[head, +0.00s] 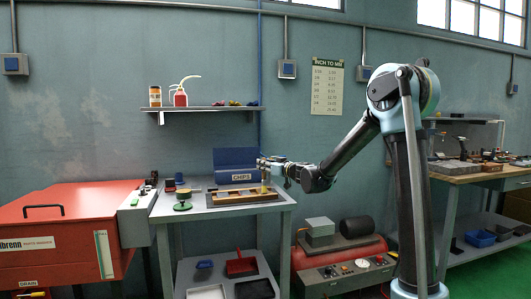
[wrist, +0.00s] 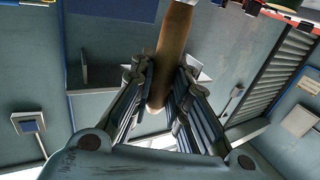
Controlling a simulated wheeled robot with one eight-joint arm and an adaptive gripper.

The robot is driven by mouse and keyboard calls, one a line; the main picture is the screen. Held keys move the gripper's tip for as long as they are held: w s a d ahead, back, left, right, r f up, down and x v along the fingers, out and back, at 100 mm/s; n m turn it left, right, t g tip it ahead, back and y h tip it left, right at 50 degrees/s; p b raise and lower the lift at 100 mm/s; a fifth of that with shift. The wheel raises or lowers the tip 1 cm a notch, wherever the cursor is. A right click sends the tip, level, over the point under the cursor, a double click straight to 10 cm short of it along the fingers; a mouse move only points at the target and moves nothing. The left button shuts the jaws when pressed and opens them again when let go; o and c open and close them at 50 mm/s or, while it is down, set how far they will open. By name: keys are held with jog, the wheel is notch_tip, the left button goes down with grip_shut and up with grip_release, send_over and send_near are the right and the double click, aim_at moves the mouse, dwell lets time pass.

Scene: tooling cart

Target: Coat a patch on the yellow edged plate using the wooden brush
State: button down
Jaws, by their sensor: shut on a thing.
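My gripper (head: 268,167) is above the right part of the cart top in the head view. In the wrist view my gripper (wrist: 162,80) is shut on the wooden brush (wrist: 175,45), seen as a smooth brown handle between the fingers. A pale collar shows at the handle's far end; the bristles are out of that view. In the head view a wooden frame-like tray (head: 222,198) lies on the cart beneath my gripper. I cannot make out for certain which piece is the yellow edged plate. Any contact between brush and plate is too small to tell.
A red parts washer (head: 60,212) stands left. A wall shelf (head: 205,108) with bottles hangs above. A red compressor (head: 345,268) stands low right.

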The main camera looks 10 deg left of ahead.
jog(key=r, duration=0.3)
jog(key=shift+w+d, duration=0.15)
jog(key=shift+w, duration=0.05)
jog(key=shift+r, duration=2.15)
